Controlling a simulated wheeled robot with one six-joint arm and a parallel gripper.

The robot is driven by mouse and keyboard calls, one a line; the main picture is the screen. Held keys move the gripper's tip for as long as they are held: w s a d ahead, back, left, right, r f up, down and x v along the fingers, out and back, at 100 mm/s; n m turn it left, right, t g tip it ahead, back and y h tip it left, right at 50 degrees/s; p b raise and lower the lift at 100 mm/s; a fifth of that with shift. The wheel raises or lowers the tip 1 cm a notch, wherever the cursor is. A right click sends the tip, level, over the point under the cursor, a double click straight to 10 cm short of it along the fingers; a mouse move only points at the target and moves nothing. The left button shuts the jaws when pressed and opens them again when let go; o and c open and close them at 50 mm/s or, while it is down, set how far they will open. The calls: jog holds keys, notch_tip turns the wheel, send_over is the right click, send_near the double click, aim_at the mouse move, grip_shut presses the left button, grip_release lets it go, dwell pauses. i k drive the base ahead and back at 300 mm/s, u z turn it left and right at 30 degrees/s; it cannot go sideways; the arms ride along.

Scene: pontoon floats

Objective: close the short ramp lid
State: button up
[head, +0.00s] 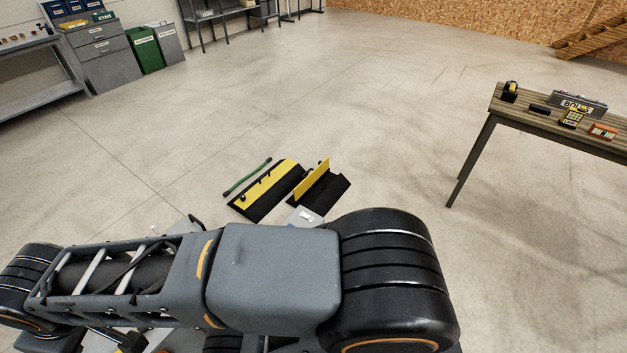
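Two black cable ramps lie side by side on the floor in the middle of the head view. The right one (329,194) has its yellow lid (312,180) standing up, tilted open along its left side. The left one (259,206) has a yellow lid (272,178) that looks flat, with a small dark piece on its left part. The right ramp looks a little shorter, but I cannot tell for sure which is the short one. My arm crosses the lower part of the view, in front of the ramps. My gripper is not in view.
A green hose or cable piece (247,176) lies left of the ramps. A light grey plate (304,216) lies just in front of them, partly hidden by my arm. A wooden-topped table (545,122) with small items stands at right. The floor behind the ramps is clear.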

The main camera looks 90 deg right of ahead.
aim_at(308, 180)
jog(key=z, duration=3.8)
jog(key=i, duration=6.15)
jog(key=u, duration=2.5)
jog(key=i, duration=1.65)
